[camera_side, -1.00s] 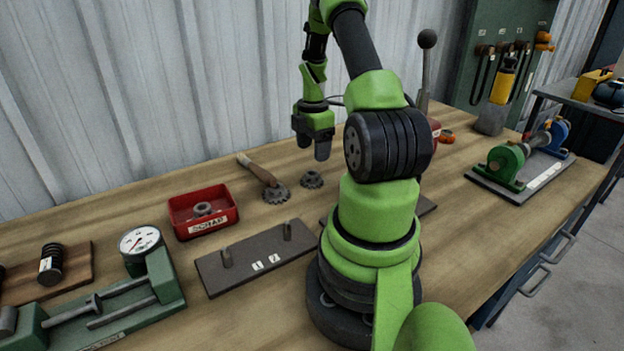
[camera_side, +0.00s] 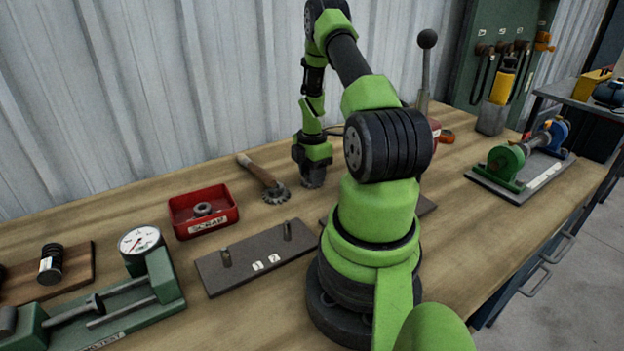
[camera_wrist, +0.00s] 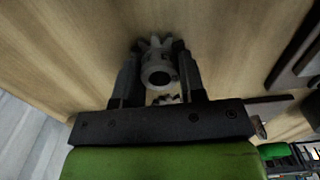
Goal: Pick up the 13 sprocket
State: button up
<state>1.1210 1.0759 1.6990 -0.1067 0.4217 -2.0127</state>
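A small grey toothed sprocket with a raised hub and a dark bore (camera_wrist: 158,72) sits between the two fingers of my gripper (camera_wrist: 158,88) in the wrist view. In the side view my gripper (camera_side: 312,178) is down at the bench top, over the spot of the small sprocket, which it mostly hides. The fingers stand on either side of the hub, very close to it; whether they press on it cannot be told. A larger dark toothed wheel (camera_side: 277,194) lies just left of my gripper. No number is readable on either.
A wooden-handled tool (camera_side: 257,172) lies against the larger wheel. A red scrap tray (camera_side: 203,226) holds a ring-like part (camera_side: 202,209). A dark plate with two pegs (camera_side: 255,262) lies in front. A green dial fixture (camera_side: 160,278) stands front left.

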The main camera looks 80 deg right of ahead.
jog(key=c, duration=0.4)
jog(key=shift+r, duration=0.15)
